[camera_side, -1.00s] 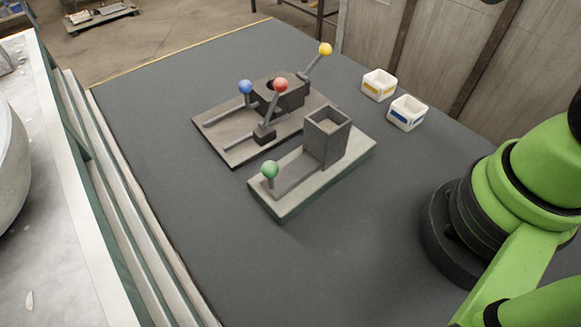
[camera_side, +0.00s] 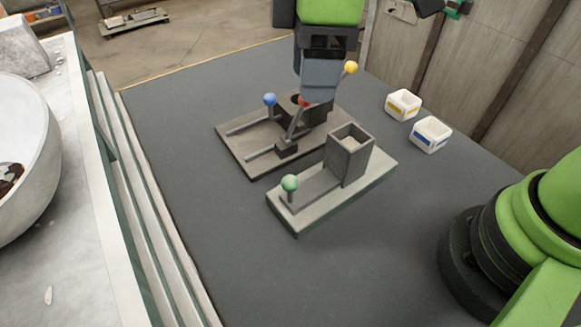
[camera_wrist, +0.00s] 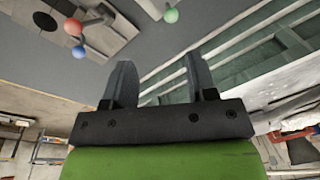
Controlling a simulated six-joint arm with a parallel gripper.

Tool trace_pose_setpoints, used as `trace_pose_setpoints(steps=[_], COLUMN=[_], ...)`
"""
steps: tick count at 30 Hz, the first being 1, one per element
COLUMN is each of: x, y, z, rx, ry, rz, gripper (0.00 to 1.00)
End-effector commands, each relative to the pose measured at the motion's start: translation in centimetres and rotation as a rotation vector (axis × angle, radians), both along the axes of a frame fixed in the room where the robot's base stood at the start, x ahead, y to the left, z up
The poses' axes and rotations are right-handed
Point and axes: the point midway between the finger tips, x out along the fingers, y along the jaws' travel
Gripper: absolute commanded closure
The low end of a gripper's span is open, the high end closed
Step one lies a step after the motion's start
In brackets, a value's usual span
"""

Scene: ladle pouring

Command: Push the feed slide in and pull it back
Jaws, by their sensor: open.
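The feed slide (camera_side: 316,188) is a flat grey bar on a pale base plate (camera_side: 297,222), with a green ball knob (camera_side: 290,183) standing at its left end. The bar runs to a dark square box with an open top (camera_side: 355,165). The green knob also shows at the top of the wrist view (camera_wrist: 171,15). My gripper (camera_wrist: 160,80) is open and empty, its two fingers well apart. In the side view it hangs behind the feed slide and overlaps the top of the red knob (camera_side: 304,101). In the wrist view no knob lies between the fingers.
Behind the slide, a brown plate (camera_side: 240,152) carries levers with a blue knob (camera_side: 270,100), the red knob and a yellow knob (camera_side: 351,67). The table (camera_side: 370,265) in front is clear.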

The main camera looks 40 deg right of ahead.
Motion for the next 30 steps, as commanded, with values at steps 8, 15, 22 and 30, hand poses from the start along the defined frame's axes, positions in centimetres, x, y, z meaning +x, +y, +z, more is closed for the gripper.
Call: trace_pose_setpoints(steps=[8, 15, 22, 30], x=[0.3, -0.2, -1.1, -1.6], y=[3.7, 4.0, 4.1, 4.2], z=[-5.8, -8.2, -12.5, -15.6], rx=[-0.047, -0.052, -0.052, -0.051], ry=[0.1, 0.113, 0.112, 0.107], rz=[0.319, 0.347, 0.346, 0.343], gripper=[0.48, 0.48, 0.48, 0.48])
